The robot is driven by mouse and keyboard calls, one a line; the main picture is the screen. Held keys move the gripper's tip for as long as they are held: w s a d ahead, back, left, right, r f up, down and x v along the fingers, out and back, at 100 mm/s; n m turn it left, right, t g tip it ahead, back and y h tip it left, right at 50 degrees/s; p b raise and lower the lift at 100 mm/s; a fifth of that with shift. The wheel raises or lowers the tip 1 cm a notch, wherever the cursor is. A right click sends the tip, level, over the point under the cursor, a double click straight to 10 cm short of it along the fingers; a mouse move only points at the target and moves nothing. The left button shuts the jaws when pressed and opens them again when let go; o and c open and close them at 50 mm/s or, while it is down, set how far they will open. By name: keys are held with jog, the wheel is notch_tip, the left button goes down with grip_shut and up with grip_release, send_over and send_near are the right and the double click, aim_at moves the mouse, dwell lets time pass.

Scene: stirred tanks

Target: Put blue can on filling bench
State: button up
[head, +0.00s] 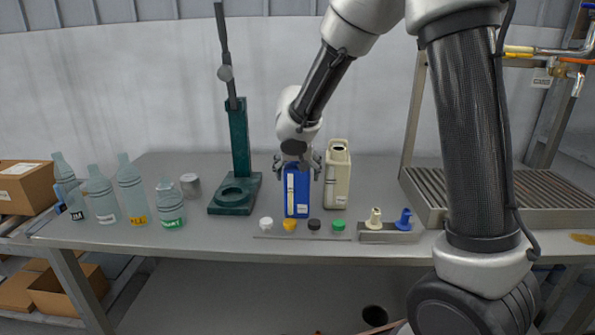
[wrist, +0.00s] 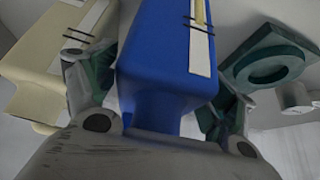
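The blue can (head: 297,192), with a pale label strip, stands upright on the grey bench (head: 390,182) behind the row of caps. My gripper (head: 297,168) is above it, pointing down, with one finger on each side of its upper part. In the wrist view the blue can (wrist: 165,60) fills the middle between the two fingers (wrist: 160,100). The fingers are spread wide and look slightly apart from its sides. Whether either finger touches it is hard to tell. Nothing in view is clearly marked as the filling bench.
A cream can (head: 338,180) stands close on the right. A green press stand (head: 236,190) is on the left, with a small metal tin (head: 190,186) and several bottles (head: 130,190) beyond. Caps (head: 290,225) line the front edge. A slatted tray (head: 480,190) is at right.

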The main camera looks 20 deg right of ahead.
jog(key=shift+r, duration=0.1)
jog(key=shift+r, duration=0.3)
jog(key=v, duration=1.2)
jog(key=s+d+r+g, duration=0.1)
jog(key=s+d+r, duration=0.2)
jog(key=s+d, duration=0.8)
jog(key=s+d+f+n+y, duration=0.1)
jog(key=s+d, duration=0.2)
jog(key=s, duration=0.5)
jog(key=s+d+f+n, duration=0.1)
jog(key=s+d+n, duration=0.1)
jog(key=s, duration=0.6)
jog(key=shift+s+d+f+n+g+y, duration=0.2)
jog(key=shift+d+n+g+y, duration=0.15)
jog(key=shift+d, duration=0.2)
